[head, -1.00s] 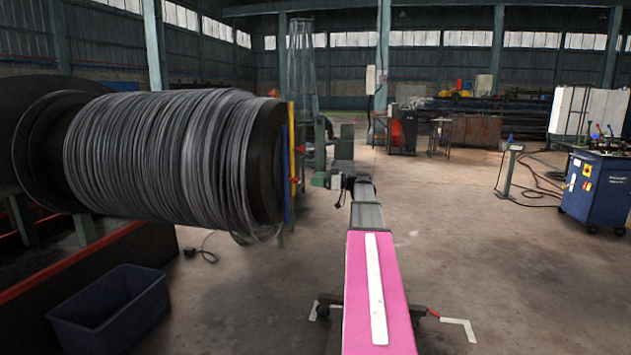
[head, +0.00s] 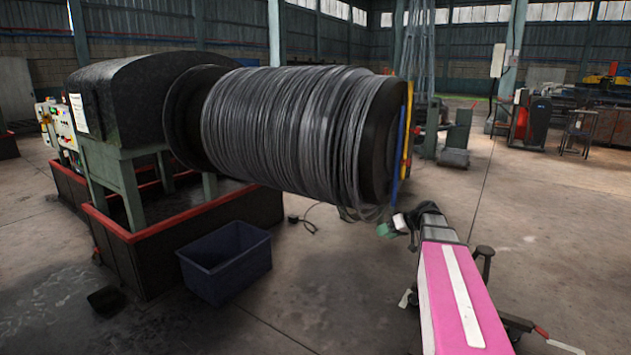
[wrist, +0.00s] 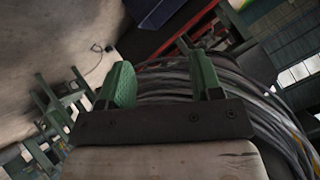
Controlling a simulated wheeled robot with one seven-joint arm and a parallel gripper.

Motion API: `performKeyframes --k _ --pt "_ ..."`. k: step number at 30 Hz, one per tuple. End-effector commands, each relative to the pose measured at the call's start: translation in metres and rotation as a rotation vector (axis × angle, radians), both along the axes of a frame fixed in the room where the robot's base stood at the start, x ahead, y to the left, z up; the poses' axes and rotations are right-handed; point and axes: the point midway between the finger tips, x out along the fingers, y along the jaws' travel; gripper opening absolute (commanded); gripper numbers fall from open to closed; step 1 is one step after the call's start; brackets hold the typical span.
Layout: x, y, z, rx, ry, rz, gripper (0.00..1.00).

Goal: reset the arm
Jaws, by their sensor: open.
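My arm, with a pink link (head: 462,300), reaches forward from the lower right of the head view. My gripper (head: 388,228) is small and partly hidden there, just below and right of the drum's near end. In the wrist view my gripper (wrist: 157,62) has its two green fingers apart, with nothing held between them. The capstan drum (head: 290,130), wound with grey wire, fills the middle of the head view. Its wire coils (wrist: 262,95) show behind and right of the fingers in the wrist view. I cannot tell whether the fingers touch them.
A dark blue bin (head: 225,262) stands on the floor below the drum. A dark housing (head: 135,98) on a green stand adjoins the drum at left, above a red-edged base (head: 190,215). A red-and-grey machine (head: 530,118) stands back right. Open floor lies right.

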Motion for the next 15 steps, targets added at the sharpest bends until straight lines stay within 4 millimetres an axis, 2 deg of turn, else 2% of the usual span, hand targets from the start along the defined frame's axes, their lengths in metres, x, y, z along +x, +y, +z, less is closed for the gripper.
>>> performKeyframes --k 1,3,9,15 --pt "-0.022 0.017 -0.020 -0.040 0.072 -0.015 0.59" --pt "-0.045 0.033 -0.046 -0.106 0.170 -0.047 0.59" --pt "-0.118 0.066 -0.113 -0.335 0.408 -0.175 0.59" --pt "-0.182 0.078 -0.152 -0.562 0.530 -0.316 0.59"
